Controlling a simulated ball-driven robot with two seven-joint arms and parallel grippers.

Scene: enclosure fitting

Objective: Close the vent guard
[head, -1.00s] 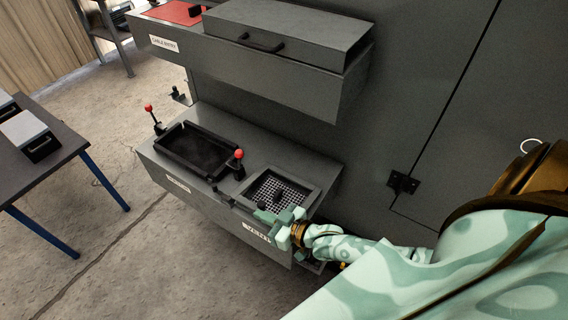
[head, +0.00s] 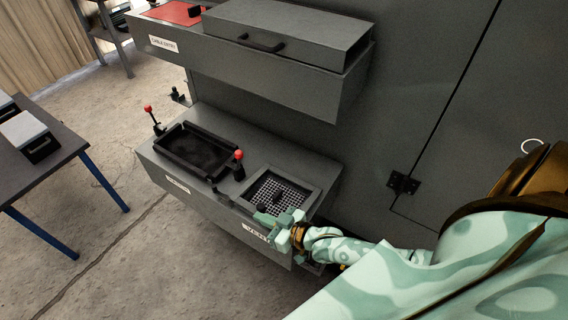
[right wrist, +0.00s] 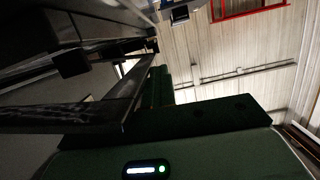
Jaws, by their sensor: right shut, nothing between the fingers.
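The vent opening is a square grey frame (head: 311,184) with a pale mesh grid (head: 268,187) at the right end of the lower ledge. A small dark block (head: 278,196) shows over the grid; I cannot tell if it belongs to the guard. My right gripper (head: 268,218) is shut and empty at the front edge of this frame, covering part of its front and label. I cannot tell whether it touches. The right wrist view shows a dark bar-like edge (right wrist: 75,118) close by, above the green gripper body. My left gripper is out of view.
A black open tray (head: 195,150) sits left of the vent, with red-knobbed levers (head: 238,156) (head: 149,109) beside it. An upper ledge with a grey lidded box (head: 290,35) overhangs behind. A table (head: 50,170) stands at the left; floor between is clear.

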